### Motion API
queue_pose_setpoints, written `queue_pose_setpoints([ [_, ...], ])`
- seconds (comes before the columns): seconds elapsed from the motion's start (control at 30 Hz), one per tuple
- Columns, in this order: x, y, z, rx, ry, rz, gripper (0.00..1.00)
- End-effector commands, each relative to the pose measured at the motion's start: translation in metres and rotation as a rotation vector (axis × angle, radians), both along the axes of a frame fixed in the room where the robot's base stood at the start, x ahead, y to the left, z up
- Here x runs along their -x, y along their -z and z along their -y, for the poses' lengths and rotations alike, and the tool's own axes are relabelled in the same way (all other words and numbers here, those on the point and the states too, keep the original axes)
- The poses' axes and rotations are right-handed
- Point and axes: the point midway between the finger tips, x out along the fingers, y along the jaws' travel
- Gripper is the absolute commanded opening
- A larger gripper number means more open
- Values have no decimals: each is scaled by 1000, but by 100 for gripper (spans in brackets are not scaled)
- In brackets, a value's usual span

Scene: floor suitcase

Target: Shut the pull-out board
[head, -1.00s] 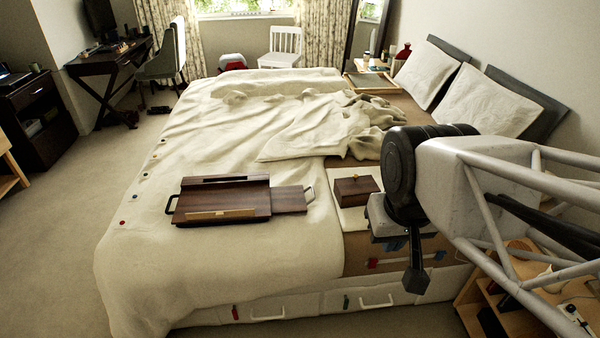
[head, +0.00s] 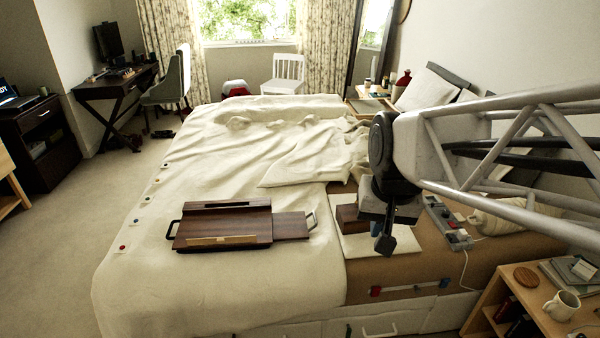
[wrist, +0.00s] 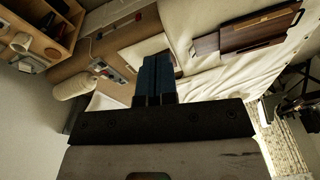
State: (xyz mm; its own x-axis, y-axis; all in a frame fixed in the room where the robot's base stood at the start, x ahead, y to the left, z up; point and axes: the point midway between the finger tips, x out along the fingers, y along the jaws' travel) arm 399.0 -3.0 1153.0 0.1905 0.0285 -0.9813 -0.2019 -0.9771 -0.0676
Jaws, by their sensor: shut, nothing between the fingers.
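A dark wooden bed tray (head: 222,226) lies on the cream cover of the bed. Its pull-out board (head: 291,225) sticks out of the tray's right side, with a metal handle at the end. The board and tray also show at the upper right of the wrist view, with the board (wrist: 207,45) towards the left there. My gripper (head: 385,243) is to the right of the board's handle, apart from it and above the bed's right part. In the wrist view its blue fingers (wrist: 154,72) are together and hold nothing.
A brown wooden box (head: 350,219) on a white board (head: 375,247) stands between the tray and my gripper, partly hidden by my arm. A power strip (head: 447,222) lies to the right. A shelf with a mug (head: 562,305) stands at lower right. The cover left of the tray is mostly clear.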

Motion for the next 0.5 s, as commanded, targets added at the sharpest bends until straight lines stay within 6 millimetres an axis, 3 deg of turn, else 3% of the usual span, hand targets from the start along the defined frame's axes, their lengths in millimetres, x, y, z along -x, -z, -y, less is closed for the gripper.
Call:
queue_pose_setpoints([
  [0.5, -122, 7, 4, -96, 252, -67, 0],
])
